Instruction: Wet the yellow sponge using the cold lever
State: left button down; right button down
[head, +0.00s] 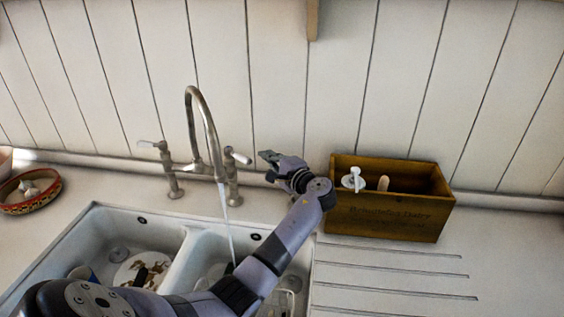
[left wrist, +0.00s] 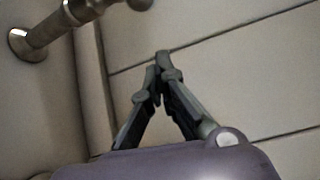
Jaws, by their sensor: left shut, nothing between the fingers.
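A metal tap (head: 205,118) with a tall curved spout stands behind the sink, and a stream of water (head: 228,230) falls from it into the right basin. It has a left lever (head: 150,144) and a right lever (head: 238,156), both white; I see no hot or cold marks. My left gripper (head: 268,157) is shut and empty, just right of the right lever and apart from it. In the left wrist view its fingertips (left wrist: 160,68) meet, with a metal tap post (left wrist: 65,27) at upper left. I cannot make out the yellow sponge; my arm hides part of the right basin.
The double sink (head: 185,262) holds a patterned plate (head: 140,270) in its left basin. A brown wooden box (head: 388,217) with white-handled items stands right of my gripper. A red patterned bowl (head: 30,192) is at far left. The grooved drainboard (head: 400,275) is clear.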

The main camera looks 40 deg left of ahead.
aim_at(237, 156)
pick_arm(q)
jog(key=s+p, duration=0.1)
jog(key=s, duration=0.1)
jog(key=s+p, duration=0.1)
jog(key=s, duration=0.1)
jog(key=shift+d+r, duration=0.1)
jog(key=shift+r, duration=0.3)
